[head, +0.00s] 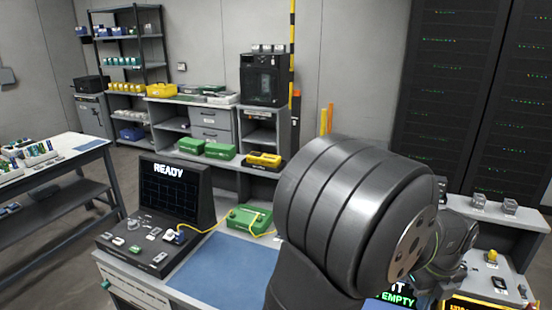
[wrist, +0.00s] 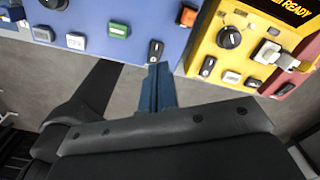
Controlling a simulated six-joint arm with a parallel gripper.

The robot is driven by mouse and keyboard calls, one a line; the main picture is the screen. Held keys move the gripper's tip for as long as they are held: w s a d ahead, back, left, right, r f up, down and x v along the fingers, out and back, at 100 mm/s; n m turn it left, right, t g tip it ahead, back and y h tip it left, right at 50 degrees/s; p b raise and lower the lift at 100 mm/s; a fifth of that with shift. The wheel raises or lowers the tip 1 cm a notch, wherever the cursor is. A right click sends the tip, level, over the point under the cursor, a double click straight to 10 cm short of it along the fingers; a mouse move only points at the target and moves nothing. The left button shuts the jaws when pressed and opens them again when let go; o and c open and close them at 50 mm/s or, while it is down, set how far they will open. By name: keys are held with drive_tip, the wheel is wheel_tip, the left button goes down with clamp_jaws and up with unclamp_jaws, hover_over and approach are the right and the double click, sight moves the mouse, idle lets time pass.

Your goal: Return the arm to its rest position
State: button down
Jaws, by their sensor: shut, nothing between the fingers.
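My arm (head: 345,220) fills the right foreground of the head view, its large dark grey rounded joint close to the camera. My gripper is not clearly visible there; the arm hides what lies behind it. In the wrist view my gripper (wrist: 158,90) shows as narrow blue-grey fingers together in front of the dark housing, shut with nothing between them. The fingers point toward the front edge of a blue panel (wrist: 145,45) with small buttons and a black switch. I cannot tell whether they touch it.
A splicer console (head: 160,210) with a READY screen stands on the bench beside a blue mat (head: 225,270) and a green box (head: 248,220) with a yellow cable. A yellow panel (wrist: 215,60) with a black knob is at the wrist view's upper right. Shelves and racks stand behind.

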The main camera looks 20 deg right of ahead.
drive_tip(key=w+d+r, duration=0.2)
drive_tip(key=w+r, duration=0.1)
drive_tip(key=r, duration=0.7)
drive_tip(key=shift+w+d+t, duration=0.3)
drive_tip(key=shift+w+d, duration=0.05)
drive_tip(key=shift+w, duration=0.05)
